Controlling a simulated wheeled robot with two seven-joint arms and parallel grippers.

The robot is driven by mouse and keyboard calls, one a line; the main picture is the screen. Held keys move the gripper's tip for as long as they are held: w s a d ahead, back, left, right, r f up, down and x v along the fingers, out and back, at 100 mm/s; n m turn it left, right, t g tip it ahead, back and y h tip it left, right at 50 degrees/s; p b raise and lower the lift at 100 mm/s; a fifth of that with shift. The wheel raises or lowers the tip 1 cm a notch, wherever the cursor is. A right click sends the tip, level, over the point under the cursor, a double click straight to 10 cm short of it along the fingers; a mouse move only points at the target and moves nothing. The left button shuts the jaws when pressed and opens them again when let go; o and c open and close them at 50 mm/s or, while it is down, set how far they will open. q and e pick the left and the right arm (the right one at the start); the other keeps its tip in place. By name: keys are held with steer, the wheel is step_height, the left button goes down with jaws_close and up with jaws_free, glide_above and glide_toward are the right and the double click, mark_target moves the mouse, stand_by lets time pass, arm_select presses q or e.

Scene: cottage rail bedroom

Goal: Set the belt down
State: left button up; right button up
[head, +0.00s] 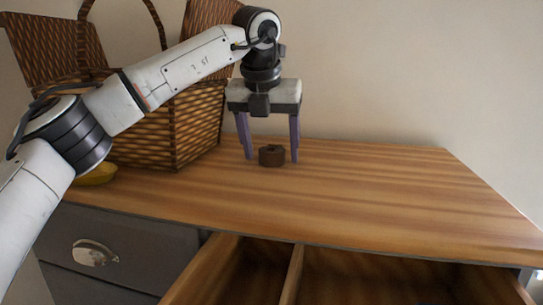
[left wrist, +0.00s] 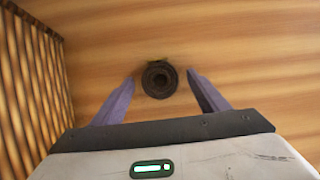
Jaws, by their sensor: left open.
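The belt (head: 272,155) is a small dark brown coil on the wooden top of the dresser. It also shows in the left wrist view as a dark round roll (left wrist: 159,80) with a hole in its middle. My left gripper (head: 269,160) is open above the dresser top, its purple fingers pointing down on either side of the belt. In the left wrist view the fingers (left wrist: 159,84) show gaps to the belt on both sides. My right gripper is not in view.
A woven basket (head: 200,125) with a handle stands left of the gripper, behind my left arm. A yellow item (head: 97,175) lies at its foot. The dresser top (head: 400,190) is clear to the right. An open divided drawer (head: 295,272) juts out at the front.

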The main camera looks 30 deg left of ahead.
arm_select(q)
steer(key=c, duration=1)
steer(key=shift+c, duration=1.1)
steer(key=shift+r, duration=0.15)
